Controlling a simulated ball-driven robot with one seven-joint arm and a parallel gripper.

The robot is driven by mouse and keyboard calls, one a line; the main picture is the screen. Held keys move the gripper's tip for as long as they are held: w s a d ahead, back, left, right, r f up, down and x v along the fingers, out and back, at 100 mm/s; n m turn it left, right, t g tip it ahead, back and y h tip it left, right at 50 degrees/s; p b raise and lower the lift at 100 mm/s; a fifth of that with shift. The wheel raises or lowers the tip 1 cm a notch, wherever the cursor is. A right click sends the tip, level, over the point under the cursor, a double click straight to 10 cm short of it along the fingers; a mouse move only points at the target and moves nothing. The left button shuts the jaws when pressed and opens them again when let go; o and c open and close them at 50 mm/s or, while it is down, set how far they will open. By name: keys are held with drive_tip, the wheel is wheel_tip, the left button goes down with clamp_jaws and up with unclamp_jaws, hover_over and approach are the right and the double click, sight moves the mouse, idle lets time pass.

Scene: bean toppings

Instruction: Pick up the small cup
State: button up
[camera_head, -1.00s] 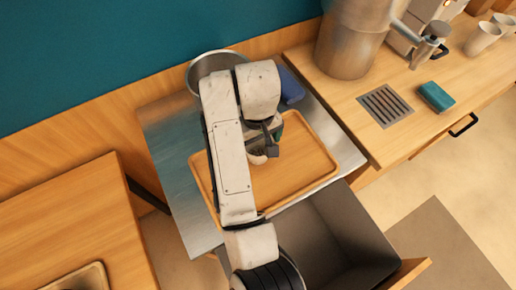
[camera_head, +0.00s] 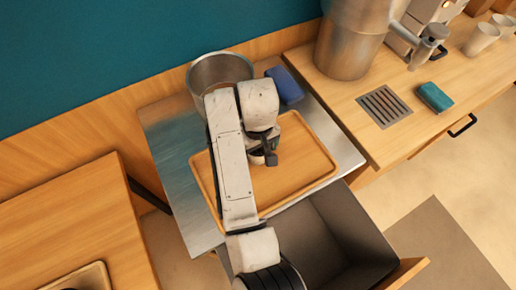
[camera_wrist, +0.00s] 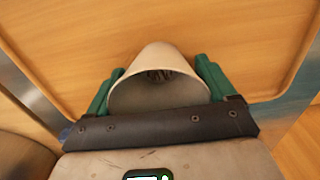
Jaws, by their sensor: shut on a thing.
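The small cup (camera_wrist: 158,82) is pale and shows in the wrist view with its wide mouth toward the camera. Some dark marks or bits show inside it. The green fingers of my gripper (camera_wrist: 159,68) are closed on both sides of the cup. The wooden tray (camera_wrist: 60,30) lies beyond the cup; I cannot tell whether the cup touches it.
A metal bucket (camera_head: 220,68) and a blue sponge (camera_head: 285,86) stand behind the tray. An open drawer (camera_head: 345,235) is in front. The counter on the right holds a large metal container (camera_head: 350,45), a grate (camera_head: 385,105), a teal sponge (camera_head: 435,97) and cups (camera_head: 482,38).

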drive_tip(key=shift+r, duration=0.2)
drive_tip(key=shift+c, duration=0.4)
drive_tip(key=shift+r, duration=0.2)
wheel_tip(320, 180, up, 2)
drive_tip(key=shift+w+r+b, duration=0.1)
drive_tip(key=shift+b, duration=0.45)
drive_tip(key=s+d+r+p, duration=0.5)
drive_tip(key=s+r+p, duration=0.2)
drive_tip(key=s+r, duration=0.3)
drive_tip(key=s, duration=0.3)
drive_tip(key=shift+d, duration=0.15)
